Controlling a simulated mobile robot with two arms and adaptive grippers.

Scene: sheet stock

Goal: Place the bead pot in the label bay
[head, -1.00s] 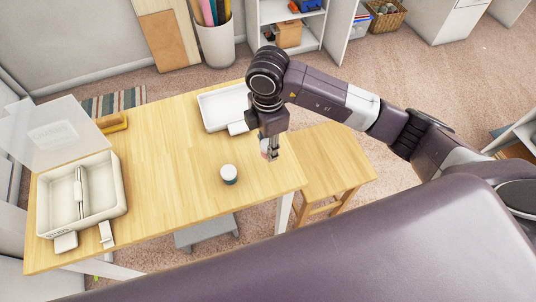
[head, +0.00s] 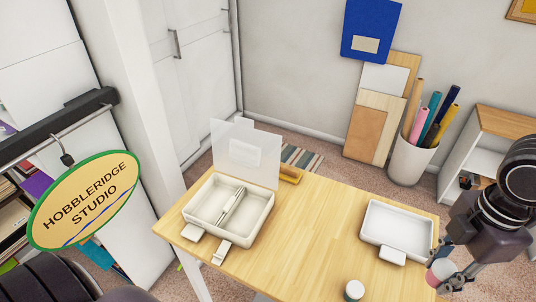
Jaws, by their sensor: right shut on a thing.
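My right gripper (head: 446,268) is at the right edge, shut on a small pink and white pot, which I take as the bead pot (head: 437,275). It is held just right of the white tray, over the table's right side. A white box (head: 262,222) with a divider between two bays stands at the table's left end, its clear lid (head: 232,152) raised. Two white tabs, a left one (head: 193,232) and a right one (head: 221,252), are at its front. Their writing is unreadable, so I cannot tell which is the label bay. My left gripper is out of view.
A shallow white tray (head: 366,232) with a front tab (head: 392,256) sits right on the wooden table (head: 310,235). A white-lidded pot (head: 354,290) stands at the front edge. The tabletop between box and tray is clear. A hanging oval sign (head: 85,200) is at left.

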